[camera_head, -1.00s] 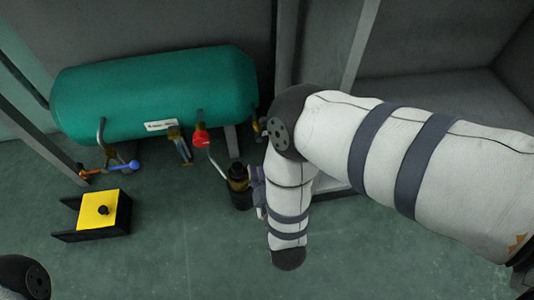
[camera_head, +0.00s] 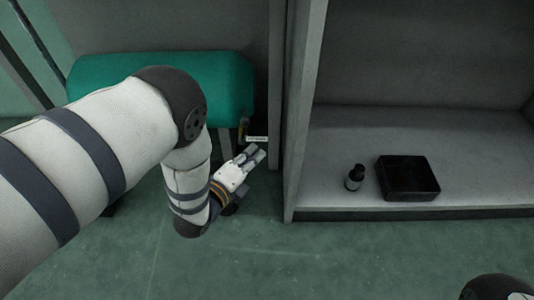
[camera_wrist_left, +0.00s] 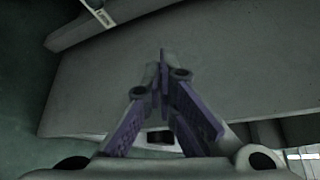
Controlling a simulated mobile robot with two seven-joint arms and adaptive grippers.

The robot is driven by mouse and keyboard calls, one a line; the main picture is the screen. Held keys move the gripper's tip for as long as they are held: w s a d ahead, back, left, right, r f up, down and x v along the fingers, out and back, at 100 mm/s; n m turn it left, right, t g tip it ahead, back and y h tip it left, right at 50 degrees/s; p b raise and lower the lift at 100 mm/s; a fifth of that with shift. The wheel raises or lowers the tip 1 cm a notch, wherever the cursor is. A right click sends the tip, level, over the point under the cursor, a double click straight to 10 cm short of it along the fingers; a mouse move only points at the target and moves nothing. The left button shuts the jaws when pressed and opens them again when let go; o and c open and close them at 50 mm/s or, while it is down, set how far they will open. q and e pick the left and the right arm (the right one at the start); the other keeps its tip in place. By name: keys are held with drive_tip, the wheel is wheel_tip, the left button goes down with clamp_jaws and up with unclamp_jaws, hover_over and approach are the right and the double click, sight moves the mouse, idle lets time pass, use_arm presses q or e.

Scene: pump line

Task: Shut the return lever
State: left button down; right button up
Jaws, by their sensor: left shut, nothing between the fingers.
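A green tank (camera_head: 225,85) lies on its side at the left of the head view, partly hidden by my left arm. At its right end hangs a small brass fitting (camera_head: 243,128) with a white label (camera_head: 257,139). I cannot tell whether this is the return lever, or how its handle is turned. My left gripper (camera_head: 256,153) is just below the label, apart from the fitting as far as I can see. In the left wrist view its fingers (camera_wrist_left: 163,62) meet at the tips, shut and empty. My right gripper is not in view.
A grey upright panel (camera_head: 297,110) stands right of the gripper. Beyond it a shelf holds a small dark bottle (camera_head: 355,178) and a black open tray (camera_head: 408,178). The green floor (camera_head: 290,255) in front is clear.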

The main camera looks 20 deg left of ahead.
sight(244, 131)
use_arm(q)
drive_tip(key=f+b+x, duration=0.1)
drive_tip(key=b+x, duration=0.3)
drive_tip(key=x, duration=0.4)
drive_tip(key=shift+s+a+r+p, duration=0.2)
drive_tip(key=shift+a+r, duration=0.4)
drive_tip(key=shift+a, duration=0.35)
drive_tip(key=shift+s+a+r+p, duration=0.1)
drive_tip(key=shift+s+a+r, duration=0.15)
drive_tip(key=shift+a+r, duration=0.55)
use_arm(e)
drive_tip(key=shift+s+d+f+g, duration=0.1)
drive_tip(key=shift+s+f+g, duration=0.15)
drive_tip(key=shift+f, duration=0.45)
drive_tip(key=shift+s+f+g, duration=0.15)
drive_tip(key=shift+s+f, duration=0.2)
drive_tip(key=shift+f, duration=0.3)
use_arm(q)
drive_tip(key=shift+a+f, duration=0.15)
drive_tip(key=shift+s+a+r+n+t+p, duration=0.15)
drive_tip(key=shift+a+n+p, duration=0.15)
drive_tip(key=shift+p, duration=0.15)
drive_tip(key=shift+s+a+r+n+t+p, duration=0.1)
drive_tip(key=shift+a+r+n+t+p, duration=0.1)
drive_tip(key=shift+a+p, duration=0.2)
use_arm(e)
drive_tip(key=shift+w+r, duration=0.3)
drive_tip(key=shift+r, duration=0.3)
